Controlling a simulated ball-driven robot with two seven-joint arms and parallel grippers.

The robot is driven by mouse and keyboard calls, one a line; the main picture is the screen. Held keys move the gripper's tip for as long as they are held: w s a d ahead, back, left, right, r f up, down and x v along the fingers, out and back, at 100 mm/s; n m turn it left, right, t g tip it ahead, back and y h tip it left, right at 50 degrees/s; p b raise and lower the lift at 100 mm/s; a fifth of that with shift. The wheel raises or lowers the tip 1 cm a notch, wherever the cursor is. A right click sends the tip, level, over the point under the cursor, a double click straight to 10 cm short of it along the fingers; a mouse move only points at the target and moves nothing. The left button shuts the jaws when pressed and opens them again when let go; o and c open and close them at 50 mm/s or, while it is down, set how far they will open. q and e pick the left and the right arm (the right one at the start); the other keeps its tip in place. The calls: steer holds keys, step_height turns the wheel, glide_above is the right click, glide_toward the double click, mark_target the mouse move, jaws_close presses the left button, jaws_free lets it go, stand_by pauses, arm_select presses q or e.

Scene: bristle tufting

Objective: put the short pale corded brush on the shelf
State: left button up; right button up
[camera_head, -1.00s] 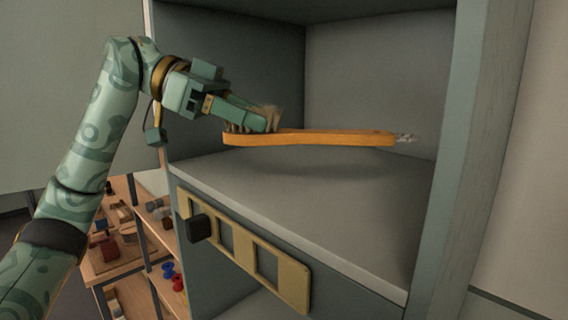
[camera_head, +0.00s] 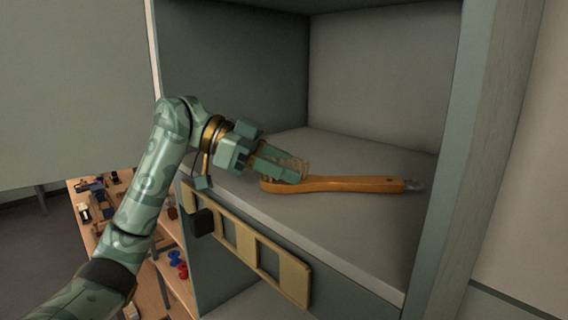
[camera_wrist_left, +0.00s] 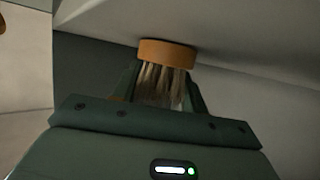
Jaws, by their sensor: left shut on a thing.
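The brush has an orange-brown wooden handle (camera_head: 345,184) with a pale cord at its right tip and pale tan bristles at its left end. It lies level at the surface of the shelf (camera_head: 300,225), inside the grey-green cabinet. I cannot tell whether its whole length touches. My left gripper (camera_head: 293,172) is shut on the bristle end of the brush. In the left wrist view, the bristles (camera_wrist_left: 162,86) sit between the fingers, with the wooden end (camera_wrist_left: 167,53) beyond them, against the pale shelf surface. My right gripper is not in view.
The cabinet's right side wall (camera_head: 452,150) stands close beyond the cord end. A yellow slotted strip (camera_head: 245,247) with a black block (camera_head: 203,222) is on the front below the shelf. A wooden workbench (camera_head: 95,205) with small items is at lower left. The shelf's back is clear.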

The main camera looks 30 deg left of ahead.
arm_select(q)
steer(key=o, duration=1)
steer(key=shift+f, duration=0.1)
steer(key=b+v, duration=0.2)
steer(key=v, duration=1)
steer(key=shift+r, duration=0.2)
